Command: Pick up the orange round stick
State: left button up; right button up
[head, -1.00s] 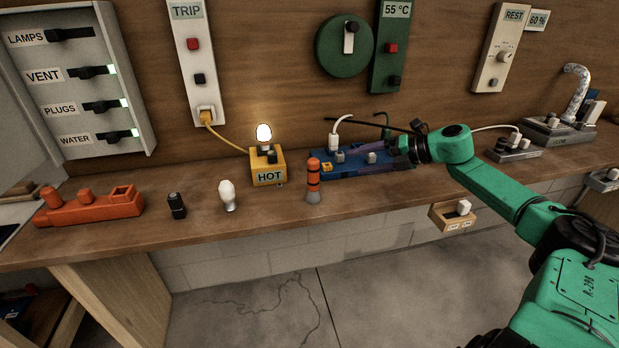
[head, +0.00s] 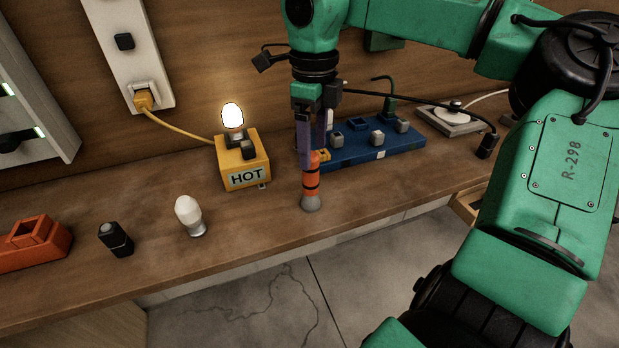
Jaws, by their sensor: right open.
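The orange round stick (head: 311,181) stands upright on the wooden bench near its front edge. It has dark bands and a grey base. My right gripper (head: 312,150) points straight down from above, its two purple fingers at the top of the stick. The fingers are open, and the stick's top shows between or just behind them; I cannot tell exactly which. The left gripper is not in view.
A yellow HOT box (head: 241,161) with a lit bulb stands to the left. A blue strip (head: 365,146) with plugs lies behind on the right.

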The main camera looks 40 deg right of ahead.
aim_at(311, 177)
jog(key=f, duration=0.5)
jog(key=w+f, duration=0.1)
jog(key=f, duration=0.2)
jog(key=shift+d+f, duration=0.1)
jog(key=shift+f, duration=0.25)
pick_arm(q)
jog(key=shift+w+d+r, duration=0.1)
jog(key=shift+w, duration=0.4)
pick_arm(e)
grip_shut()
